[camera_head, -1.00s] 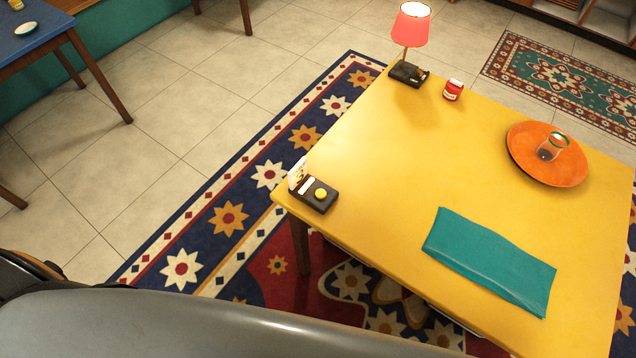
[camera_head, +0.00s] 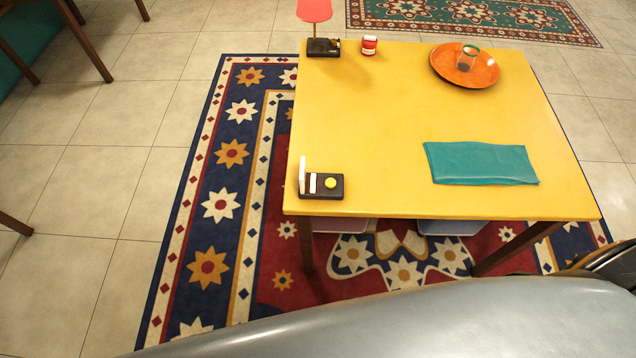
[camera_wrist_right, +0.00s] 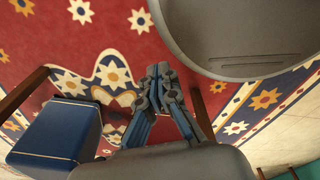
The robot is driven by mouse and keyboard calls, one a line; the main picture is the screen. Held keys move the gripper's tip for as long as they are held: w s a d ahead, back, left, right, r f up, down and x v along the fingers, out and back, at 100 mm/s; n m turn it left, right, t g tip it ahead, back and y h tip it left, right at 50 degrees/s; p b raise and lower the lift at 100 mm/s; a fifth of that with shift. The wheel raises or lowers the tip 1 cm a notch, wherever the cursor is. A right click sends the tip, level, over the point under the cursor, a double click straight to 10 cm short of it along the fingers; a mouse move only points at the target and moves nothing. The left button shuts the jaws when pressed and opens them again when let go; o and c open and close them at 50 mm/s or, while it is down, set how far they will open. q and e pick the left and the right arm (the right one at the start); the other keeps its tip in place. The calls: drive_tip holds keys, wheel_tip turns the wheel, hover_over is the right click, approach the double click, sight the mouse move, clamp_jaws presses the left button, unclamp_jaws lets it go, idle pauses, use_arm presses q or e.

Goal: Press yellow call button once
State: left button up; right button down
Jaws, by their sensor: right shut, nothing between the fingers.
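The yellow call button (camera_head: 330,183) is a round cap on a small black box (camera_head: 322,194) with a white card standing at its left end. The box sits at the near left corner of the yellow table (camera_head: 390,120) in the head view. My right gripper (camera_wrist_right: 158,72) shows in the right wrist view with its fingertips together and nothing between them. It is over the red patterned rug, and the button does not show in that view. My left gripper is not in view.
A teal cloth (camera_head: 480,163) lies on the table's right side. An orange plate (camera_head: 480,68) with a glass, a red jar (camera_head: 369,45) and a red-shaded lamp (camera_head: 314,12) stand along the far side. A blue-topped seat (camera_wrist_right: 55,130) shows in the wrist view.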

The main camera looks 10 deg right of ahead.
drive_tip(key=w+a+r+m+t+y+p, duration=0.1)
drive_tip(key=w+a+r+m+p, duration=0.2)
drive_tip(key=w+r, duration=0.8)
drive_tip(key=w+a+r+m+t+p, duration=0.25)
drive_tip(key=w+r+m, duration=0.45)
drive_tip(key=w, duration=0.6)
use_arm(q)
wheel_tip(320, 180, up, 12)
drive_tip(key=p, duration=0.6)
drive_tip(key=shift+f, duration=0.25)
use_arm(e)
drive_tip(key=w+a+r+m+t+y, duration=0.1)
drive_tip(key=w+r+m, duration=0.6)
drive_tip(key=r, duration=0.7)
drive_tip(key=w+a+r+m+t+y, duration=0.2)
drive_tip(key=w+r+m, duration=0.5)
drive_tip(key=w+r, duration=0.4)
wheel_tip(320, 180, up, 3)
drive_tip(key=shift+w+r+t, duration=0.1)
drive_tip(key=shift+w+t, duration=0.1)
drive_tip(key=shift+t, duration=0.15)
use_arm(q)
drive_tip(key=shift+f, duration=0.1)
